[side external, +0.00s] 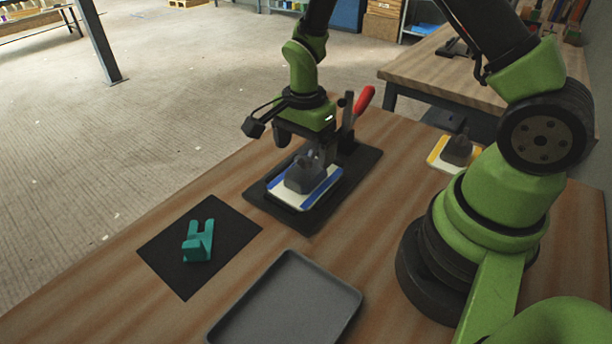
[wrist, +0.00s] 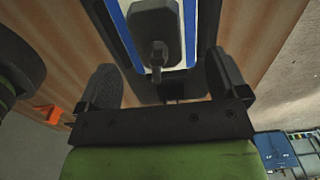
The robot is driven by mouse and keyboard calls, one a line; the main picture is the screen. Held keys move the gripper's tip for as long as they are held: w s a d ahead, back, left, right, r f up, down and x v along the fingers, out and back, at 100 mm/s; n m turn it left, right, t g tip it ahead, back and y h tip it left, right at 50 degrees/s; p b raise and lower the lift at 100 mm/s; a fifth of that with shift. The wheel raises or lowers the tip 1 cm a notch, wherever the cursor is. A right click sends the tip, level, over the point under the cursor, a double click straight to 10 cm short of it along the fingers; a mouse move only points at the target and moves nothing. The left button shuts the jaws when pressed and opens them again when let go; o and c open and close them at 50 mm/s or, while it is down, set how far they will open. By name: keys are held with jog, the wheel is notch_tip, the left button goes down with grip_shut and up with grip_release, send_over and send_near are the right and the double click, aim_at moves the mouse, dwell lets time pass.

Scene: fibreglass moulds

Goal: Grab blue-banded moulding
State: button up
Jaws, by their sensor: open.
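The blue-banded moulding (side external: 304,180) is a pale plate with blue bands along its edges and a grey raised block with a knob on top. It lies on a dark base plate (side external: 278,205) in the side view. In the wrist view the moulding (wrist: 156,32) fills the top middle, its blue bands on either side of the grey block. My gripper (side external: 309,152) is over the far end of the moulding, pointing down. In the wrist view my gripper (wrist: 165,82) has its fingers apart with nothing held between them. Contact with the knob cannot be made out.
A red-handled clamp (side external: 364,100) stands just behind my gripper on the dark base. A yellow-banded moulding (side external: 457,151) lies to the right. A grey tray (side external: 285,305) is in front, and a teal part (side external: 198,241) sits on a black mat (side external: 165,250) at left.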

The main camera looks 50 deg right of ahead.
aim_at(306, 158)
notch_tip(306, 158, down, 5)
jog(key=shift+s+f, duration=0.1)
jog(key=shift+s, duration=0.05)
jog(key=shift+c, duration=0.4)
jog(key=c, duration=1.1)
